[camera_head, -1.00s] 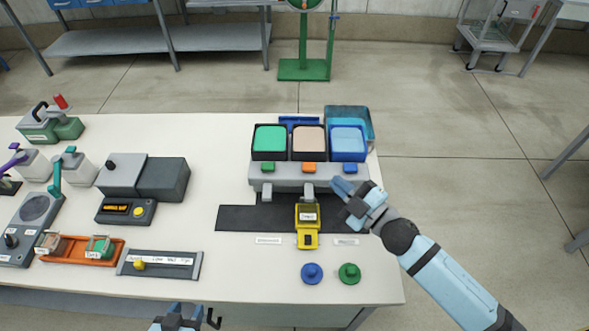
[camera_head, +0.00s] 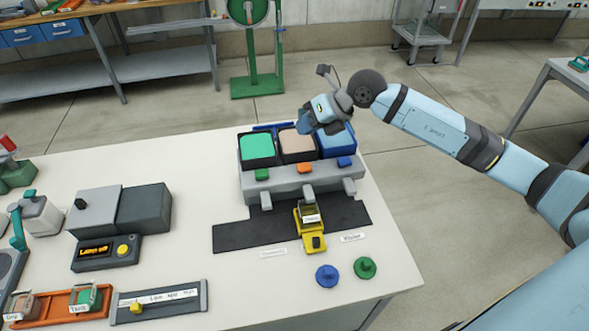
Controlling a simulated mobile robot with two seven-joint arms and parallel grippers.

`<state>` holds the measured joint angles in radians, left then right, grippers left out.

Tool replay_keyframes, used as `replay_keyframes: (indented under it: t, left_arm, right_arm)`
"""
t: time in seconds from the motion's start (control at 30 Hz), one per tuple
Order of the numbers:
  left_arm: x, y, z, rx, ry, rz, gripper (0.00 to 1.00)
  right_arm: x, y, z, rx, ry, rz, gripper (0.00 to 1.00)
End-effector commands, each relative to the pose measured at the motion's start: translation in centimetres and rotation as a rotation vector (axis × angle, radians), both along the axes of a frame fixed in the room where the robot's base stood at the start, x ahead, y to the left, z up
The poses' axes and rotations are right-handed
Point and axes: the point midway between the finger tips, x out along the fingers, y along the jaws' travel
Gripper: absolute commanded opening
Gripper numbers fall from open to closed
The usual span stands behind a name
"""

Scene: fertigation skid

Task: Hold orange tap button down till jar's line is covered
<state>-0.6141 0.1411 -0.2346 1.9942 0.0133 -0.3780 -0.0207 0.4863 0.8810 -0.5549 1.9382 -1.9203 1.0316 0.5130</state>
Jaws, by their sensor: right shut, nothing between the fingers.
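The orange tap button (camera_head: 305,168) is on the front of the grey dispenser (camera_head: 285,183), between a green button (camera_head: 262,174) and a blue button (camera_head: 345,161). A small jar (camera_head: 309,211) in a yellow holder (camera_head: 312,242) stands on the dark mat under the middle spout (camera_head: 308,192). Its line and fill level are too small to tell. My right gripper (camera_head: 304,122) is shut and empty, above the tanks at the right, above and behind the orange button and apart from it. My left gripper is out of view.
Green, beige and blue tanks (camera_head: 258,147) sit atop the dispenser. A blue knob (camera_head: 327,275) and a green knob (camera_head: 365,267) stand at the table's front right. A grey device with a lit display (camera_head: 97,250) and a slider panel (camera_head: 160,300) are at left.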

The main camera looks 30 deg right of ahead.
Motion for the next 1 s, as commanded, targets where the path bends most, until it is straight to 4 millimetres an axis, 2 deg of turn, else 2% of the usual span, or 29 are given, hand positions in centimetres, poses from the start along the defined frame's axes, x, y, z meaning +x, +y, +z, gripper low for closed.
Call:
replay_keyframes:
  t: [0.37,0.53,0.67,1.0]
  left_arm:
    - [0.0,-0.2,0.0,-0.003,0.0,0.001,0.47]
    - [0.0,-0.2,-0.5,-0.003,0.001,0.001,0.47]
    - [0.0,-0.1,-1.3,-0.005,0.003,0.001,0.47]
    - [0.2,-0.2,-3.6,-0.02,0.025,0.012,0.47]
  right_arm:
    - [0.1,-0.1,0.0,-0.007,-0.001,-0.001,0.0]
    - [0.0,-0.1,-0.8,-0.006,-0.001,-0.002,0.0]
    - [0.0,-0.1,-2.0,-0.006,0.001,-0.002,0.0]
    - [0.0,-0.1,-6.9,-0.005,0.0,-0.002,0.0]
